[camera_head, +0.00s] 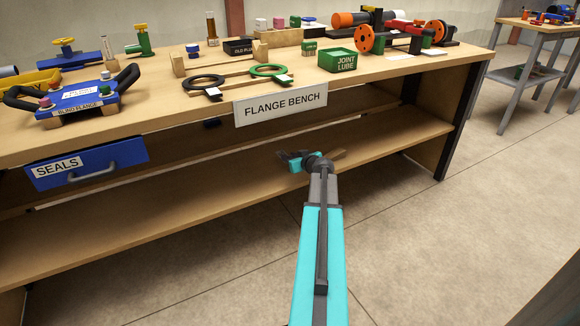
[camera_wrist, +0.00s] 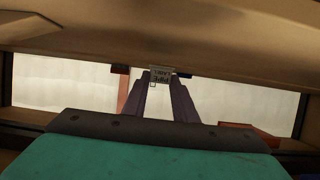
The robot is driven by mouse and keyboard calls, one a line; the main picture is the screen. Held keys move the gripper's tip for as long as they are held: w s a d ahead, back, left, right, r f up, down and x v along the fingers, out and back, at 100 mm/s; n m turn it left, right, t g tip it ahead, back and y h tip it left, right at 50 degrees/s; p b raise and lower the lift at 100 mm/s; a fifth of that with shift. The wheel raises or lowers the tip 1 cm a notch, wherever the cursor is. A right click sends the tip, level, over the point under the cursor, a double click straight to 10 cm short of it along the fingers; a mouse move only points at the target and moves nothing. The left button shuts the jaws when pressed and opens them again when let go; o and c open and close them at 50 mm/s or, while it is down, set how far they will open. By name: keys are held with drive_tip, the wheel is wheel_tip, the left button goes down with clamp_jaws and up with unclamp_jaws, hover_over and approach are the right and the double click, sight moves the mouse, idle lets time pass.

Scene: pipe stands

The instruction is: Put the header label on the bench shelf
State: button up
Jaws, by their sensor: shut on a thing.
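The header label (camera_wrist: 160,75) is a small pale tag with dark lettering, upside down in the wrist view. My gripper (camera_wrist: 160,82) is shut on it, and the label sits between the dark fingertips. In the head view my gripper (camera_head: 284,156) is under the bench top, over the bench shelf (camera_head: 190,195). The label cannot be made out there. The shelf is a long, bare wooden board below the FLANGE BENCH sign (camera_head: 281,104). The gap between gripper and shelf cannot be judged.
The bench top (camera_head: 225,115) overhangs my gripper and carries flanges, valves and a green JOINT LUBE box (camera_head: 337,60). A blue SEALS drawer (camera_head: 88,163) hangs at the left. A dark upright (camera_head: 455,125) closes the right end. The shelf around my gripper looks clear.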

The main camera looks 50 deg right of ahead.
drive_tip(key=shift+f+b, duration=0.8)
drive_tip(key=shift+f, duration=0.95)
drive_tip(key=shift+f, duration=0.15)
drive_tip(key=o, duration=1.1)
drive_tip(key=shift+r, duration=0.25)
drive_tip(key=p+v, duration=0.2)
drive_tip(key=v, duration=1)
